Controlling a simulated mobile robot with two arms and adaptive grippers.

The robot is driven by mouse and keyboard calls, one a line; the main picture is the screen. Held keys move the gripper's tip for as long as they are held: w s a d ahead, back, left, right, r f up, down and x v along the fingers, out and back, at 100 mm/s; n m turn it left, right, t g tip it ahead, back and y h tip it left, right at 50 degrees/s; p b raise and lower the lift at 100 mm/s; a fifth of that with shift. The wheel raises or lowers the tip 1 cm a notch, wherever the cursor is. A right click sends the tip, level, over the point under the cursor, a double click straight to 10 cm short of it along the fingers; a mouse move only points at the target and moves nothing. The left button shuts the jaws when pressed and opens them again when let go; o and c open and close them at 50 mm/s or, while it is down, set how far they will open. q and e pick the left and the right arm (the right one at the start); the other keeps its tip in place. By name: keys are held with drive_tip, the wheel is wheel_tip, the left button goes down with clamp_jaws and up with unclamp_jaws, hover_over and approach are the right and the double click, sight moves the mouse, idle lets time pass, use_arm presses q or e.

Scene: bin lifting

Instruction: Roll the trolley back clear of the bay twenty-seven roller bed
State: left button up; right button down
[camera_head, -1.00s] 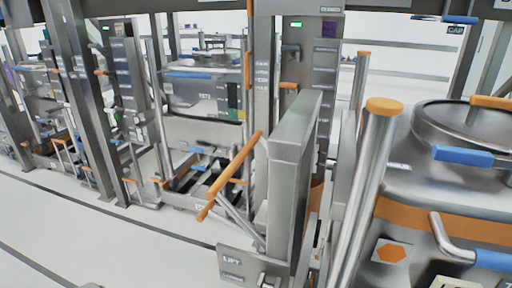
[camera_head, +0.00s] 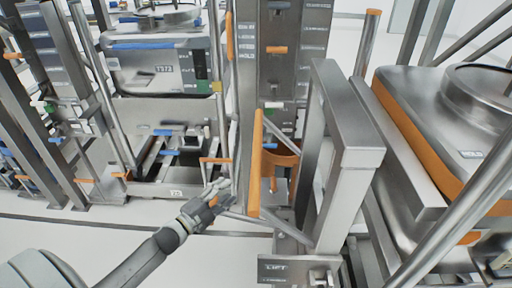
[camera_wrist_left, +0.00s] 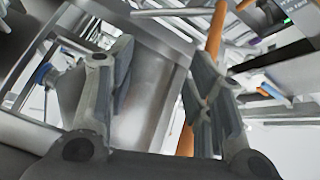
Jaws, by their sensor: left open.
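The trolley is a grey steel lift frame (camera_head: 350,150) with a plate marked LIFT (camera_head: 285,268) low at its front. Its long orange handle bar (camera_head: 255,165) stands nearly upright on its left side. My left gripper (camera_head: 222,190) is open and empty, just left of the bar's lower part in the head view. In the left wrist view, the open fingers (camera_wrist_left: 158,95) have grey metal behind them, and an orange bar (camera_wrist_left: 216,28) passes behind the right finger. I cannot tell whether they touch. I cannot make out which roller bed is bay twenty-seven.
A steel bin (camera_head: 160,70) stands in a rack bay at left, above a low bed. A large vessel with an orange band (camera_head: 400,105) stands close on the right. A grey column (camera_head: 290,60) rises behind the handle. White floor (camera_head: 60,245) is open at front left.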

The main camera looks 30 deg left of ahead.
sight(256, 152)
use_arm(q)
wheel_tip(256, 152, up, 9)
drive_tip(key=d+m+t+h, duration=0.1)
drive_tip(key=d+m+h, duration=0.1)
drive_tip(key=m+h, duration=0.15)
drive_tip(key=shift+y, duration=0.25)
drive_tip(key=p+x, duration=0.1)
drive_tip(key=x, duration=0.4)
drive_tip(key=p+x, duration=0.1)
drive_tip(key=x, duration=0.4)
drive_tip(key=shift+w+r, duration=0.1)
drive_tip(key=shift+r, duration=0.15)
drive_tip(key=shift+w+d+p, duration=0.15)
drive_tip(key=shift+w+p, duration=0.15)
drive_tip(key=shift+w, duration=0.25)
clamp_jaws()
